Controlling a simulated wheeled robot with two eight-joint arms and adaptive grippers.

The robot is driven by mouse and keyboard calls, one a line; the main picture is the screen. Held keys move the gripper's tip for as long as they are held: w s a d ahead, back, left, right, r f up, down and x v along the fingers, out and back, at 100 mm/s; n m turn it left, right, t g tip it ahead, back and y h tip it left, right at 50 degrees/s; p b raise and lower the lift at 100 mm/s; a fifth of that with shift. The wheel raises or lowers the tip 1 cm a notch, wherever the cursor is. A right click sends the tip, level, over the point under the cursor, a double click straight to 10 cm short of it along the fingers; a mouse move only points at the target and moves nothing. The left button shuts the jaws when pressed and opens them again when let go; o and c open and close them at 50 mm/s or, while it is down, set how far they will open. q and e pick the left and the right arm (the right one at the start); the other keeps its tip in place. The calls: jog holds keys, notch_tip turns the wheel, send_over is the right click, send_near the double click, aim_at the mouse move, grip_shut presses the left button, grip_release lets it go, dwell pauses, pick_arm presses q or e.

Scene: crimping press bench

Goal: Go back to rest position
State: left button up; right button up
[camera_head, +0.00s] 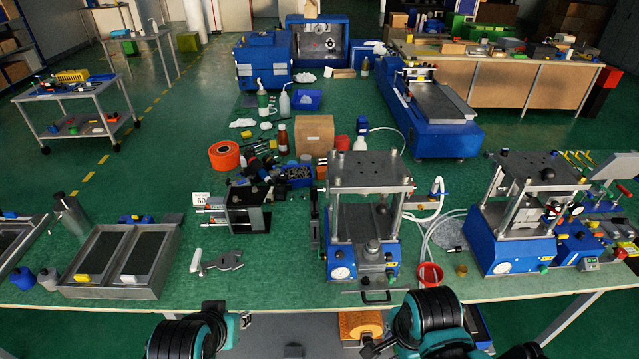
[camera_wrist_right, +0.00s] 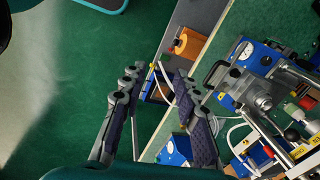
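My right gripper (camera_wrist_right: 160,88) shows in its wrist view, its two padded fingers apart with nothing between them. It is in front of the bench, over the green floor and the bench's front edge. In the head view, part of my right arm (camera_head: 435,320) is at the bottom, in front of the middle press. Part of my left arm (camera_head: 185,335) is at the bottom left, in front of the bench edge. I cannot make out the left gripper's fingers in any view.
A middle press (camera_head: 368,225) and a right press (camera_head: 525,220) stand on the bench. A two-bay metal tray (camera_head: 152,291) is at the left, with a grey wrench-like tool (camera_head: 220,263) beside it. The front strip left of the middle press is clear.

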jog(key=w+d+f+n+t+b, duration=0.2)
jog(key=w+f+n+t+b, duration=0.2)
jog(key=n+b, duration=0.4)
jog(key=f+n, duration=0.1)
jog(key=n, duration=0.6)
jog(key=shift+d+n+t, duration=0.3)
jog(key=shift+d+t, duration=0.1)
